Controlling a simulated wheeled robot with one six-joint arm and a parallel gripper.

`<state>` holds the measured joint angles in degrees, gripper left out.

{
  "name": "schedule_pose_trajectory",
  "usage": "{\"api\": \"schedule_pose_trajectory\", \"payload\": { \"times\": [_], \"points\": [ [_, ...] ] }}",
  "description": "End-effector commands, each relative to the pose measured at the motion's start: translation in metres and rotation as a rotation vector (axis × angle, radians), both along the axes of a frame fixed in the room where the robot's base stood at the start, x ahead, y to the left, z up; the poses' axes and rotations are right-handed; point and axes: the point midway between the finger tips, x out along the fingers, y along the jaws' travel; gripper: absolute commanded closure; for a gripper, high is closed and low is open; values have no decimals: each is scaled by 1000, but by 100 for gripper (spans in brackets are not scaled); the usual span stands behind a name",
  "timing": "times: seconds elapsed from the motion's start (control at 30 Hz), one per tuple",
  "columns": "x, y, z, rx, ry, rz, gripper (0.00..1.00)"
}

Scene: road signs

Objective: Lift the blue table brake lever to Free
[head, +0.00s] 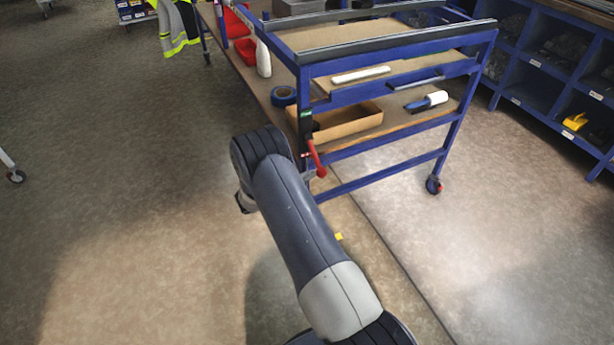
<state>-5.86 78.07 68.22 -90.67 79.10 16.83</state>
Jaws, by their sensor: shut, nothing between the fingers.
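The blue table (398,65) is a wheeled blue frame with shelves, standing at upper middle. On its near left corner post is a dark plate with a green label (305,114) at the top and a small red label (305,155) lower down; their wording is too small to read. A red lever (315,157) with a rounded end slants downward beside the lower label. My arm's bend is left of the lever, with a gap between them in the picture. My gripper cannot be made out; my own arm covers that area.
The shelves hold an open cardboard box (347,122), blue tape (284,96) and a white-and-blue tool (427,102). A white bottle (263,58) stands behind the post. Blue bin racks (553,78) line the right. A caster (434,185) touches the floor. Floor is clear at left and front right.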

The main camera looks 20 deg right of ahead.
Motion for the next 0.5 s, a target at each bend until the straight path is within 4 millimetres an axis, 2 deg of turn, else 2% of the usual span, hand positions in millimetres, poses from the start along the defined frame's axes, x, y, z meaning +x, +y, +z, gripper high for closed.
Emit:
{"api": "schedule_pose_trajectory", "payload": {
  "times": [0.5],
  "points": [
    [-9, 0, 12, -4, 113, -2, 100]
  ]
}}
